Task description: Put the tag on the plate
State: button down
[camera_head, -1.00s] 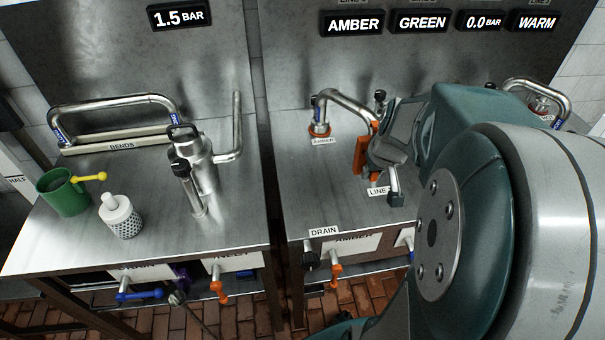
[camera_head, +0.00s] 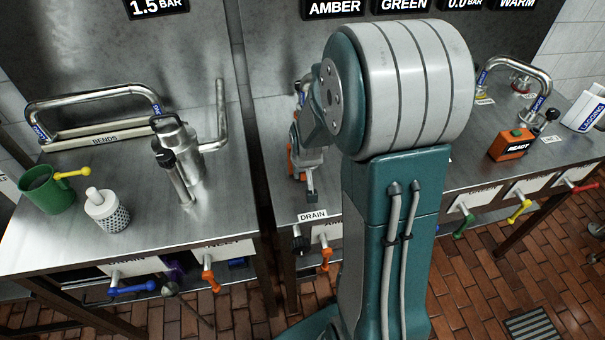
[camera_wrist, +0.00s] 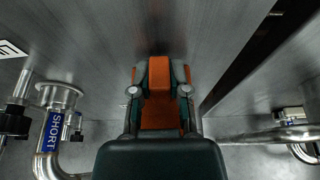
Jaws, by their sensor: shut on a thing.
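My gripper (camera_wrist: 160,92) is shut on an orange block-like thing (camera_wrist: 160,115), which shows between its two fingers in the wrist view. I take it to be the tag, but no writing on it can be read. In the head view my gripper (camera_head: 304,168) is over the left part of the right bench, mostly hidden behind my arm, with some orange beside it. I cannot tell which surface is the plate. Small white label plates are in view, including the DRAIN label (camera_head: 312,215) at the bench's front edge.
A curved pipe with a blue SHORT band (camera_wrist: 52,130) is close at left in the wrist view. The left bench holds a green mug (camera_head: 45,190), a perforated white pot (camera_head: 108,211) and a steel vessel (camera_head: 178,145). An orange READY box (camera_head: 511,144) stands at right.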

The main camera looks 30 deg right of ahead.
jog(key=shift+f, duration=0.45)
jog(key=shift+f, duration=0.1)
jog(key=c, duration=0.6)
grip_release()
jog(key=v, duration=1.2)
jog(key=shift+s+a+r+n+t+y, duration=0.25)
jog(key=shift+s+a+r+n, duration=0.3)
jog(key=shift+s+a+r, duration=1.6)
jog(key=shift+s+a+r+n+t+y, duration=0.15)
jog(key=shift+s+a+r+n+t, duration=0.3)
jog(key=shift+s+a+r, duration=1.7)
jog(key=shift+s+a+r+n+t+y, duration=0.2)
jog(key=shift+s+a+r+n, duration=0.6)
jog(key=shift+s, duration=2.4)
